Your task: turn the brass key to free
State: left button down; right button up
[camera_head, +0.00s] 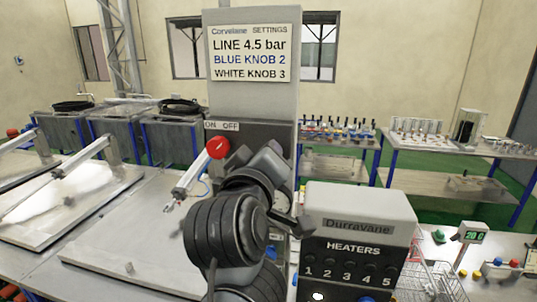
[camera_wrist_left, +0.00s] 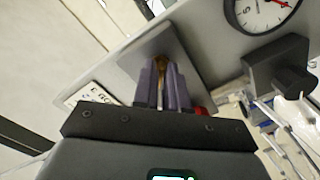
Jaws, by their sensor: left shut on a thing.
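The brass key (camera_wrist_left: 161,65) shows in the left wrist view as a small brass piece in front of a grey plate (camera_wrist_left: 155,45) on a light grey panel. My left gripper (camera_wrist_left: 163,82) is shut on it, with its purple-grey fingers either side. The fingers hide most of the key, so its exact angle is unclear. A white label (camera_wrist_left: 88,94) beside the plate is partly covered and I cannot read it fully. In the head view my left arm covers the lower front of the grey settings column (camera_head: 252,100), and the key is hidden there. My right gripper is not in view.
A round gauge (camera_wrist_left: 265,10) and a dark block-shaped fitting (camera_wrist_left: 280,65) sit right of the key. A red ON/OFF knob (camera_head: 217,148) is on the column. The heaters box (camera_head: 352,240) stands close right of my arm. A bare metal surface (camera_head: 130,225) lies left.

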pick_arm(q)
jog(key=c, duration=1.3)
grip_release()
jog(key=shift+b+v, duration=1.7)
jog(key=shift+v, duration=3.75)
